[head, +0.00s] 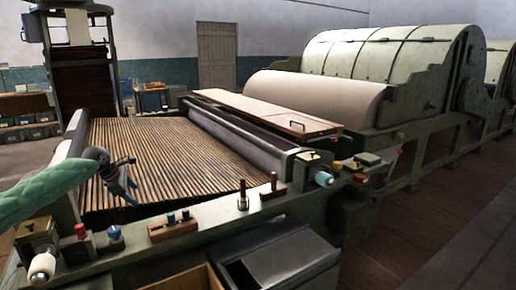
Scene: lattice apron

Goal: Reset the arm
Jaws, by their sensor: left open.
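My left arm, in a green quilted sleeve, comes in from the left edge. My left gripper (123,181) is dark, open and empty. It appears over the left front part of the slatted lattice apron (180,150), with its fingers pointing right. I cannot tell how high it is above the slats. My right gripper is not in view.
The machine's front rail carries a wooden block with coloured pegs (172,228), a blue knob (116,238), a metal peg (242,196) and a white roller end (42,266). A grey bin (285,262) stands below. A wooden board (265,112) lies beyond the dark roller (230,138).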

